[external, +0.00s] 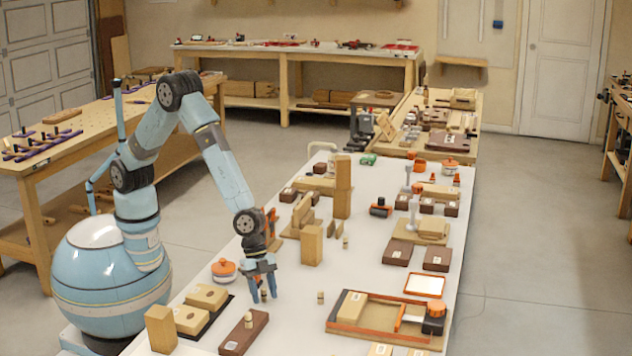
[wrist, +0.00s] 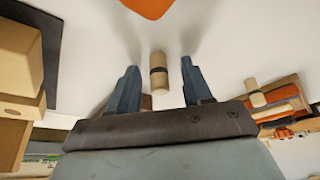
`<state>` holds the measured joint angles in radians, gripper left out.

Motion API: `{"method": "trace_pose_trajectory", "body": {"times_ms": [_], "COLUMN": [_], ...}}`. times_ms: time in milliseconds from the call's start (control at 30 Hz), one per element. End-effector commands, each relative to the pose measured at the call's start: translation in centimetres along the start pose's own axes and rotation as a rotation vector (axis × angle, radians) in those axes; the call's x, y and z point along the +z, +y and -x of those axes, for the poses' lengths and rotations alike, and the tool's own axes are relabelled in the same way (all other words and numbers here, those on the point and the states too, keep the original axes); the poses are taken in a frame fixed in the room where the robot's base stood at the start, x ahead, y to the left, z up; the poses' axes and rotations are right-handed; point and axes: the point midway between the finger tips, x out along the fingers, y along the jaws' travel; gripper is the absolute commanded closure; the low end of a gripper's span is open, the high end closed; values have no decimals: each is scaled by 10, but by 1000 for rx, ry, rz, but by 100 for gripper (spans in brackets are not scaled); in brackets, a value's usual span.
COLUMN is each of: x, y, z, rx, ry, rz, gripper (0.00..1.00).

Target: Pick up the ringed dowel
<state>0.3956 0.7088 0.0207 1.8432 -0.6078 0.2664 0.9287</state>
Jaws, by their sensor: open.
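The ringed dowel (wrist: 158,72) is a short pale wooden peg with a dark band around its middle. In the wrist view it stands between my two open fingers, with a gap on each side. My gripper (wrist: 158,88) is open and empty around it. In the external view my gripper (external: 263,297) points down low over the white bench, and the dowel (external: 264,295) shows only as a small pale piece between the fingers.
A similar banded peg (wrist: 255,92) stands to the right; it shows in the external view (external: 320,297). Another peg stands on a brown block (external: 236,341). Tan blocks on a dark tray (external: 217,316) and an orange-lidded pot (external: 223,270) are left of my gripper.

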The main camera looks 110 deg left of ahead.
Motion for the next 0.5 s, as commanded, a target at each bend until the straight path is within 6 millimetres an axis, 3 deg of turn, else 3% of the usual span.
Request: {"method": "trace_pose_trajectory", "body": {"times_ms": [100,500], "x": [0,0], "y": [0,0], "z": [0,0], "rx": [0,0], "ry": [0,0], "rz": [0,0], "gripper": [52,91]}}
